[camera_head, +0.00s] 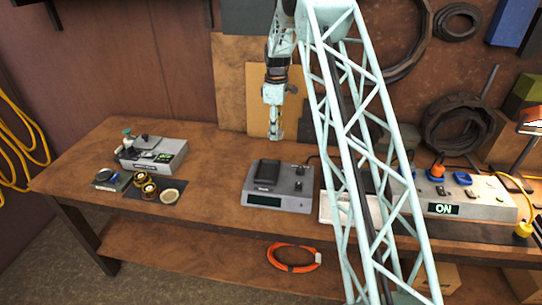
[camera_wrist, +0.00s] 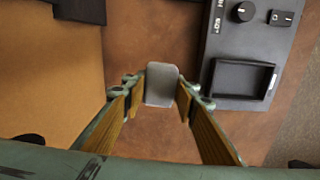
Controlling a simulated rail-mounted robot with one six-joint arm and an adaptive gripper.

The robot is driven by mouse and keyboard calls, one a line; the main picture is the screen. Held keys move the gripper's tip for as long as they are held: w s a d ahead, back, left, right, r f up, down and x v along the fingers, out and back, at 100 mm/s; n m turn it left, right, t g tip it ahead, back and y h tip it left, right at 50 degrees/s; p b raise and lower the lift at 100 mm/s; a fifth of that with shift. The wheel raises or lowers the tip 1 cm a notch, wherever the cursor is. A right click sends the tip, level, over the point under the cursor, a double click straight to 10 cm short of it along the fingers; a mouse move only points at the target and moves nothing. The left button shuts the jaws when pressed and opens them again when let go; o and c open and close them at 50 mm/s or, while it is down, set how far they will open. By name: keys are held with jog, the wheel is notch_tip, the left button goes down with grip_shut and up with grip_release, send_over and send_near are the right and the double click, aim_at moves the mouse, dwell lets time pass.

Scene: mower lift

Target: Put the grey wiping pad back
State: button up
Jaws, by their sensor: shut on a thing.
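The grey wiping pad (camera_wrist: 161,84) is between my gripper's fingertips in the wrist view, a light grey rounded rectangle. My gripper (camera_wrist: 162,92) is shut on it and holds it over the brown bench area. In the head view my gripper (camera_head: 276,132) points down above the back of the bench, behind the grey console (camera_head: 282,203); I cannot make out the pad clearly there. The console carries a dark rectangular tray (camera_head: 267,172), which also shows in the wrist view (camera_wrist: 240,80), right of the pad and apart from it.
The bench (camera_head: 220,190) is clear left of the console. A grey box (camera_head: 152,158) and several small round items on a dark mat (camera_head: 170,199) stand farther left. A console with an ON display (camera_head: 444,209) stands right, partly behind my arm. Boards (camera_head: 232,90) lean on the wall.

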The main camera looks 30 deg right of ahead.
jog(key=shift+w+a+f+n, duration=0.5)
jog(key=shift+w+a, duration=0.25)
jog(key=shift+f, duration=0.1)
send_over(271, 156)
jog(key=shift+w+d+f, duration=0.1)
jog(key=shift+f, duration=2.9)
jog(key=shift+f, duration=1.9)
jog(key=shift+f, duration=0.1)
jog(key=o, duration=0.4)
jog(key=shift+c, duration=0.2)
jog(key=o, duration=0.4)
